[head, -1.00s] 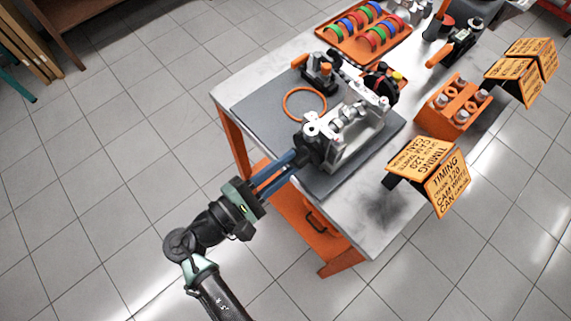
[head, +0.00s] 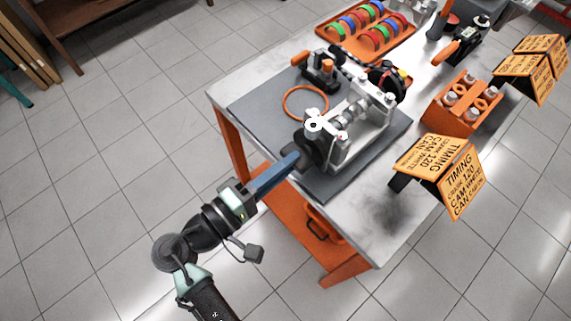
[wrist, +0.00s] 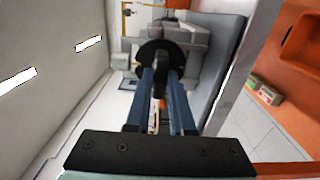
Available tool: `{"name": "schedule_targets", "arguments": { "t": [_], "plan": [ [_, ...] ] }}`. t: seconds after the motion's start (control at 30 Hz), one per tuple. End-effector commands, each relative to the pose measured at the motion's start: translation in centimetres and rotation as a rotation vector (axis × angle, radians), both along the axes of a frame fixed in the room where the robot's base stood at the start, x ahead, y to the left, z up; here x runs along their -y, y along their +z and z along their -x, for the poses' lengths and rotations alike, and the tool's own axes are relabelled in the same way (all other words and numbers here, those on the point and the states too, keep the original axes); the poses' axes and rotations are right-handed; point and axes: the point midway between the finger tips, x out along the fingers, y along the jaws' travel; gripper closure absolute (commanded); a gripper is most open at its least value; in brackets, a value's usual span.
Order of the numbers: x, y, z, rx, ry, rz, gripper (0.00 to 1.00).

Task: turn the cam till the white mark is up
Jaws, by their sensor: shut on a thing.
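The engine block (head: 358,138), pale metal with a shaft along its top, stands on a grey mat. At its near end is a dark round cam wheel (head: 312,148), which shows as a black disc in the wrist view (wrist: 153,55). My gripper (head: 295,160) reaches this end from the lower left. Its blue fingers are shut on a dark grip piece in the middle of the cam wheel, seen between the fingertips in the wrist view (wrist: 160,82). I cannot make out a white mark on the cam wheel; the fingers cover part of it.
The grey mat (head: 258,118) lies on a workbench (head: 375,235). Orange timing signs (head: 435,160) and an orange block with metal pieces (head: 468,100) stand at right.

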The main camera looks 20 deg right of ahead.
Motion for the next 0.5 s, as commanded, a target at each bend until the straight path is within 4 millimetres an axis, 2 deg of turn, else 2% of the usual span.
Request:
{"name": "schedule_targets", "arguments": {
  "t": [0.47, 0.5],
  "plan": [
    [-0.02, -0.02, 0.02, 0.014, 0.0, -0.006, 1.0],
    [-0.02, -0.02, 0.02, 0.014, 0.0, -0.006, 0.75]
  ]
}}
